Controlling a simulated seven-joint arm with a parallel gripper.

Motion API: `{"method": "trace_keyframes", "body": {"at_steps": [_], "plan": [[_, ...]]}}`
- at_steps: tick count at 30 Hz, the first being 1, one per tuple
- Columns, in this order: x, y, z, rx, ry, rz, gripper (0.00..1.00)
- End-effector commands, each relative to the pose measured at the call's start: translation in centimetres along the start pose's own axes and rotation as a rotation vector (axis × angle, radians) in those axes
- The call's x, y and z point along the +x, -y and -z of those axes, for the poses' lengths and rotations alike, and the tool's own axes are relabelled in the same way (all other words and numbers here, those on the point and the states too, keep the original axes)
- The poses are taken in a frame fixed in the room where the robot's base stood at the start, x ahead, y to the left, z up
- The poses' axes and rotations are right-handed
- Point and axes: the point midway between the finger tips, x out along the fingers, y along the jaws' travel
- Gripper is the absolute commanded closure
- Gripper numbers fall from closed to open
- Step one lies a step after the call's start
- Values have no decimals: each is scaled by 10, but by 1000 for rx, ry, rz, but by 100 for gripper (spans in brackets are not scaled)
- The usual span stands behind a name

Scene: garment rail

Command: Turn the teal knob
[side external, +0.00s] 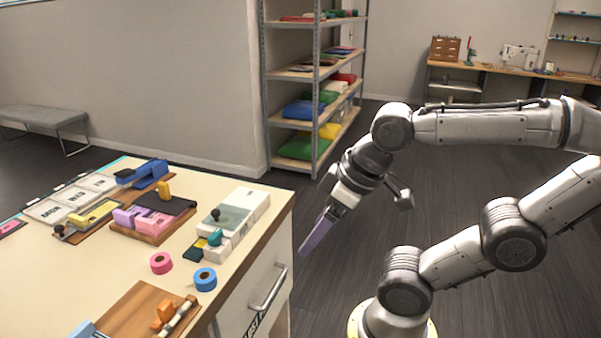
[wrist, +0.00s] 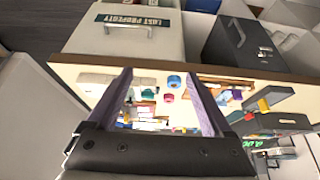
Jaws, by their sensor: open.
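The teal knob (side external: 214,238) sits at the front end of a white device (side external: 238,236) with a grey-green top, near the right edge of the table in the side external view. My gripper (side external: 304,250) has purple fingers pointing down, beyond the table's right edge and well apart from the knob. In the wrist view the gripper's (wrist: 156,76) fingers are spread, with nothing held between them.
A blue tape roll (side external: 205,279) and a pink tape roll (side external: 161,263) lie near the device. A wooden board (side external: 128,313) with an orange piece is at the front. The table edge and drawer handle (side external: 268,288) are near my gripper. Shelves (side external: 316,130) stand behind.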

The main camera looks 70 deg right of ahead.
Motion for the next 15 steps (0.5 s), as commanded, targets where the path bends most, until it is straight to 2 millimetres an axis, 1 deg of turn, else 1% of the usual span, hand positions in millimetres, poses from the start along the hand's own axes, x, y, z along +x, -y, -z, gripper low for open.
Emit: {"method": "trace_keyframes", "body": {"at_steps": [1,4,9,15], "plan": [[-4,0,-4,-3,33,-1,15],[-23,0,5,-11,49,-2,15],[-44,-1,26,-18,101,-4,15],[-62,-2,52,-22,163,-6,15]]}}
